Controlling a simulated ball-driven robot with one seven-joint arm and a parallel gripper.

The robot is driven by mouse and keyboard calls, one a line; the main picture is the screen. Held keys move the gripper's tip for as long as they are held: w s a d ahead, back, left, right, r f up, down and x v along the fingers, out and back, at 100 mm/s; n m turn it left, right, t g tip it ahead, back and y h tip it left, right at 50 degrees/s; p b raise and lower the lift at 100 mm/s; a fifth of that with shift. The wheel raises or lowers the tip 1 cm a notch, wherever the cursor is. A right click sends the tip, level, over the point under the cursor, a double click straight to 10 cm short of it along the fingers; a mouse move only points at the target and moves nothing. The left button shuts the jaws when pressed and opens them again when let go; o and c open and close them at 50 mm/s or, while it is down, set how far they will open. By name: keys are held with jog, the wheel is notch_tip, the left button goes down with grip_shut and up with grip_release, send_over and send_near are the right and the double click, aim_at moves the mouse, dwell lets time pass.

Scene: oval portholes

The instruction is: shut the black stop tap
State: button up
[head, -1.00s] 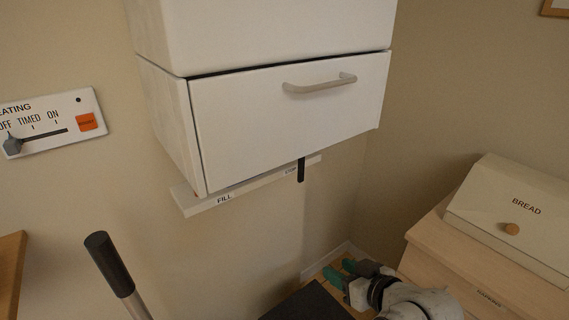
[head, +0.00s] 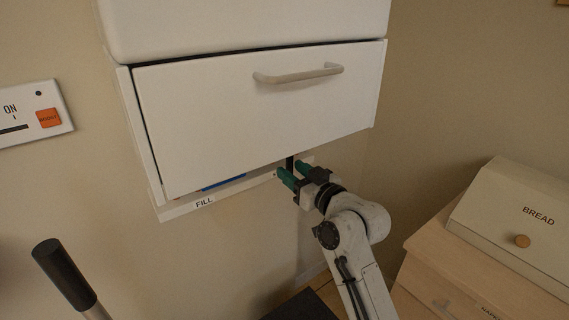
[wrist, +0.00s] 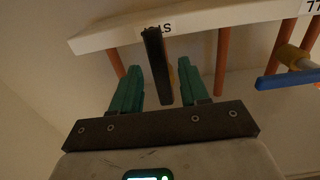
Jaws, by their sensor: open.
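In the head view only a short piece of the black lever (head: 290,162) shows below the white cabinet front. My gripper (head: 289,169) is raised under the cabinet's lower edge. Its green fingers are open, and in the wrist view my gripper (wrist: 159,66) has one finger on each side of the lever, with gaps visible. I cannot tell whether either finger touches it.
A blue lever (wrist: 288,80) on a copper pipe is to the right in the wrist view. The white cabinet front (head: 260,120) with a bar handle hangs just above my gripper. A FILL label (head: 204,202) is at left. A bread bin (head: 515,220) stands at right.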

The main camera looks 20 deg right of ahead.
aim_at(291, 170)
jog(key=shift+x, duration=1.95)
grip_shut()
